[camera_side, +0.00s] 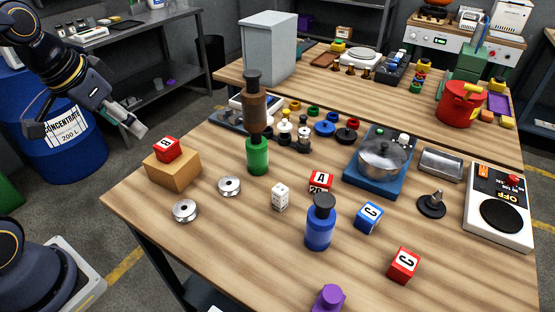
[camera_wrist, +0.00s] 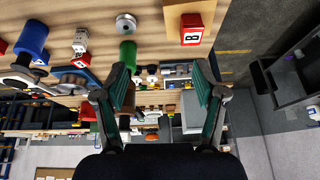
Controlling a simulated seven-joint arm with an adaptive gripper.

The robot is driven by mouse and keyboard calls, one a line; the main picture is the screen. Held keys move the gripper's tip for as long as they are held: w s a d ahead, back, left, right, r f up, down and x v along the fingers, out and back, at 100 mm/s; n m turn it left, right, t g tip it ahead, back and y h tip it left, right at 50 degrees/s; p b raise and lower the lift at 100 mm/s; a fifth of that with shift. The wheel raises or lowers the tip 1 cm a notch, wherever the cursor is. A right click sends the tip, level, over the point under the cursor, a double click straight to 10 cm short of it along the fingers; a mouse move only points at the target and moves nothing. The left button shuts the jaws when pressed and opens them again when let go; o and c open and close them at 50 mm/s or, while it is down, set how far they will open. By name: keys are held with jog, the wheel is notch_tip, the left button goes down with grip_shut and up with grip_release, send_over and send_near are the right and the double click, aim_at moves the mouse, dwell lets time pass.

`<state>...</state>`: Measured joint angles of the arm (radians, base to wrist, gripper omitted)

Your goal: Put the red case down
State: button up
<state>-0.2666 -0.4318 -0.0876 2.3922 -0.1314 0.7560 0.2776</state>
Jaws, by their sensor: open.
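No thing that is plainly a red case shows; I cannot tell which red thing it is. A red lettered block (camera_side: 167,149) sits on a wooden block (camera_side: 173,171) at the table's left corner; the red block also shows in the wrist view (camera_wrist: 191,28). Two more red lettered blocks stand on the table, one mid-table (camera_side: 320,181) and one near the front (camera_side: 404,266). My gripper (camera_side: 139,129) is off the table's left edge, left of the wooden block and apart from it. In the wrist view its fingers (camera_wrist: 161,66) are spread with nothing held between them.
A green bottle with a brown top (camera_side: 257,150), metal discs (camera_side: 230,186), a white die (camera_side: 280,197) and a blue bottle (camera_side: 321,225) stand on the table (camera_side: 235,245). A blue drum (camera_side: 70,130) stands behind my arm.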

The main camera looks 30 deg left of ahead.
jog(key=s+d+r, duration=0.1)
jog(key=s+d, duration=0.2)
jog(key=s, duration=0.3)
jog(key=shift+s+r+t, duration=0.25)
jog(key=shift+r+t, duration=0.05)
jog(key=shift+r, duration=0.1)
jog(key=shift+o, duration=0.3)
